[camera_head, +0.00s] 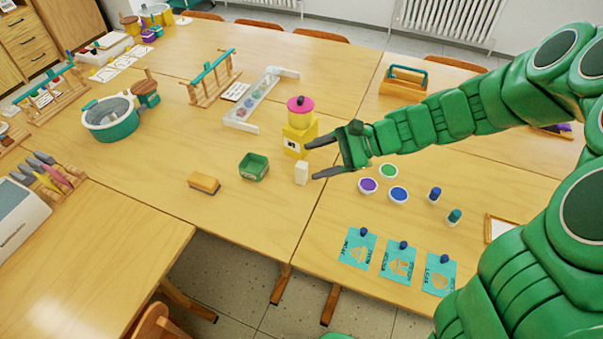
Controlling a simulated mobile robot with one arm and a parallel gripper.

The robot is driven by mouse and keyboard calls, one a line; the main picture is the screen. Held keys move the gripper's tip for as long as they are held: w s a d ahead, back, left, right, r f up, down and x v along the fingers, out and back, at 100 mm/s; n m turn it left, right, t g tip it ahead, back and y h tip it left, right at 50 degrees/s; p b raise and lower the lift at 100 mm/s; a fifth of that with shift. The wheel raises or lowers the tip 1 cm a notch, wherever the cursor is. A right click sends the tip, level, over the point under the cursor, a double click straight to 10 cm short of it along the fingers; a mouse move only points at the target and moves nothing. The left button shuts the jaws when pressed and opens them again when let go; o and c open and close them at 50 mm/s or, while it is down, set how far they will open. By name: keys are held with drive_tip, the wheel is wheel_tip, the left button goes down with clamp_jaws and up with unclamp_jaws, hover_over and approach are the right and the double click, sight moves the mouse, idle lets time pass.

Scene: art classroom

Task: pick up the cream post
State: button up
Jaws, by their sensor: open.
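The cream post (301,173) is a small pale upright block standing on the wooden table, near the middle of the view. My gripper (310,160) is the dark-fingered end of my green arm, which reaches in from the right. Its two fingers are spread apart and point left. In the picture one finger lies above the post and the other ends just to its right. I cannot tell from this one view whether either finger touches the post. Nothing is seen held between the fingers.
A yellow block with a pink-topped part (298,130) stands close behind the post. A green open box (254,166) and an orange-brown block (204,183) lie to the left. Small paint dishes (368,185) sit to the right. Bare table (270,208) lies in front.

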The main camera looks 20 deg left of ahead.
drive_tip(key=w+a+f+m+t+y, duration=0.2)
drive_tip(key=w+a+f+m, duration=0.2)
drive_tip(key=w+f+m, duration=0.35)
drive_tip(key=m+t, duration=0.2)
drive_tip(key=m, duration=0.1)
approach(296, 169)
drive_tip(key=w+a+f, duration=0.1)
drive_tip(key=a+f, duration=0.1)
drive_tip(key=shift+w+a+f, duration=0.35)
drive_tip(key=shift+w+f, duration=0.05)
drive_tip(key=shift+x, duration=3.85)
drive_tip(key=shift+s, duration=0.1)
drive_tip(key=c, duration=1.1)
